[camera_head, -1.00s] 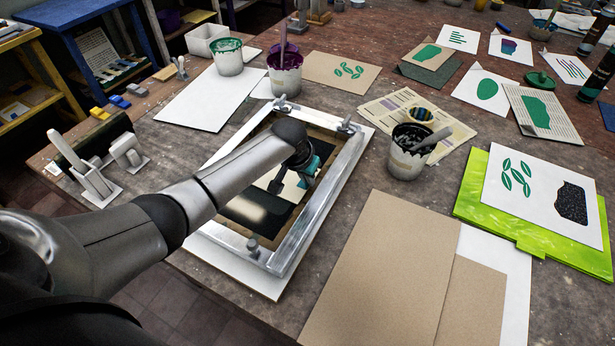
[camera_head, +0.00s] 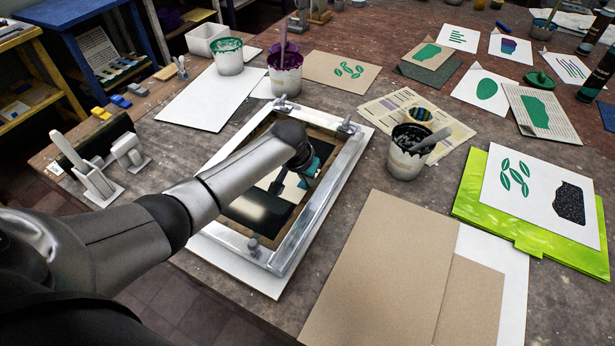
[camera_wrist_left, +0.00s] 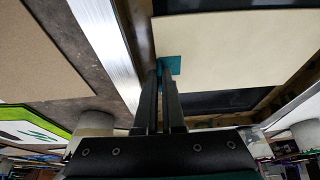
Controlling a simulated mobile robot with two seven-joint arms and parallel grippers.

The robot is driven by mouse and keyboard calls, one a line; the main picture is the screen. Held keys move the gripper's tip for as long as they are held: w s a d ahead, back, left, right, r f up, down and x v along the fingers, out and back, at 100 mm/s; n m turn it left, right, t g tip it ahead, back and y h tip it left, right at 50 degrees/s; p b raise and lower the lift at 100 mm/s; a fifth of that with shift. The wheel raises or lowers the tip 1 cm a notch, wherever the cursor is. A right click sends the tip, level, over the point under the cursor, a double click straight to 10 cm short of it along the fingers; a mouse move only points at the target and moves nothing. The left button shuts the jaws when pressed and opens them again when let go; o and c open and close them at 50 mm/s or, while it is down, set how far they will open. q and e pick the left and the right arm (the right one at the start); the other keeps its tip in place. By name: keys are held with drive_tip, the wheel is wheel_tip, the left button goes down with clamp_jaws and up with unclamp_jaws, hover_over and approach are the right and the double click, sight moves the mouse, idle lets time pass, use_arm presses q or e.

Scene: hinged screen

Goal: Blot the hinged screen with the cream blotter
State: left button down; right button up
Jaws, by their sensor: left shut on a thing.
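The hinged screen (camera_head: 305,233) is a silver metal frame with a dark mesh, lying flat over a white board on the table. My left gripper (camera_wrist_left: 168,92) is shut on the teal tab of the cream blotter. The cream blotter (camera_wrist_left: 225,55) is a flat pale sheet over the dark mesh in the left wrist view. In the head view the blotter (camera_head: 290,190) shows partly beside my left arm, which hides much of the screen's upper middle. I cannot tell whether it touches the mesh. My right gripper is not in view.
A dark ink pot (camera_head: 405,160) stands right of the screen, and a purple pot (camera_head: 285,75) stands behind it. A brown board (camera_head: 380,270) lies at the front right. Grey rubber-handled tools (camera_head: 95,180) stand at the left. A green folder (camera_head: 475,200) lies at the right.

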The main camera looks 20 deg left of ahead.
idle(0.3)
use_arm(q)
drive_tip(key=c, duration=0.9)
unclamp_jaws()
drive_tip(key=shift+c, duration=0.2)
drive_tip(key=shift+o, duration=0.4)
drive_tip(key=shift+r, duration=0.1)
wheel_tip(320, 180, up, 7)
drive_tip(key=p, duration=0.8)
